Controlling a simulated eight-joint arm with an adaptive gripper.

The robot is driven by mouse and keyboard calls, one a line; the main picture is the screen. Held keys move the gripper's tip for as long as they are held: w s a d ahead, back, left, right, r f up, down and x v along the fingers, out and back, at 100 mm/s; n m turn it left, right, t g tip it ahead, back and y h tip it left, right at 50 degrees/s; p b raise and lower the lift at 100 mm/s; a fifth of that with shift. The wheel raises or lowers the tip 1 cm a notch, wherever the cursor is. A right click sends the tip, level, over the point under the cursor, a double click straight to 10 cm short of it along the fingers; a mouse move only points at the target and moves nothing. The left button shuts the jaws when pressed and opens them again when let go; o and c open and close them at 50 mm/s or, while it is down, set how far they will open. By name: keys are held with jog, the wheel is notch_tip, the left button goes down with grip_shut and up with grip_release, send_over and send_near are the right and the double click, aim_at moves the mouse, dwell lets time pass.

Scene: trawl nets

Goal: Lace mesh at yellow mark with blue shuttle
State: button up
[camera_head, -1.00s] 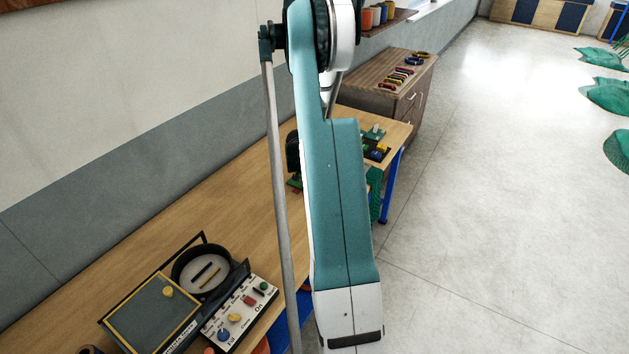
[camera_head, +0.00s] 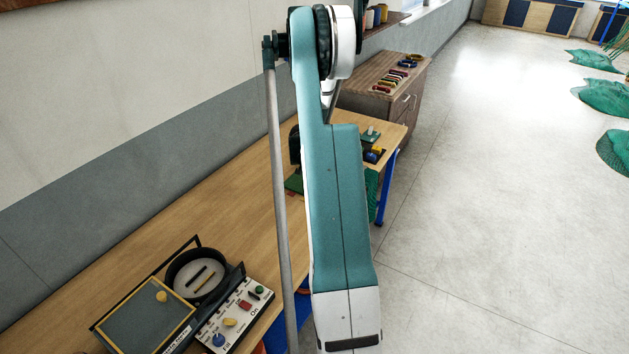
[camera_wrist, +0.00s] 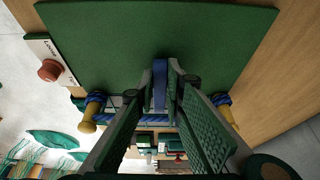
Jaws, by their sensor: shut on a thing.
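My gripper (camera_wrist: 160,92) is shut on the blue shuttle (camera_wrist: 160,72), which stands between its two fingers in the wrist view. The shuttle's tip is over or against a dark green board (camera_wrist: 110,45); I cannot tell whether they touch. Two yellow pegs, one at left (camera_wrist: 90,118) and one at right (camera_wrist: 229,115), have blue cord wound on them below the board's edge. Green mesh (camera_head: 372,188) hangs at the far end of the bench in the head view. No yellow mark on the mesh can be made out. My arm hides the gripper in the head view.
A white plate with a red button (camera_wrist: 50,70) sits left of the board. On the wooden bench (camera_head: 225,210), a control box (camera_head: 240,310) and a round dark dish (camera_head: 198,273) stand at the near end. A wooden cabinet (camera_head: 375,100) stands beyond.

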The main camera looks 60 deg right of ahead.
jog(key=shift+d+b, duration=0.45)
jog(key=shift+d, duration=1.6)
jog(key=o, duration=0.9)
jog(key=shift+r, duration=0.1)
jog(key=shift+v, duration=5.9)
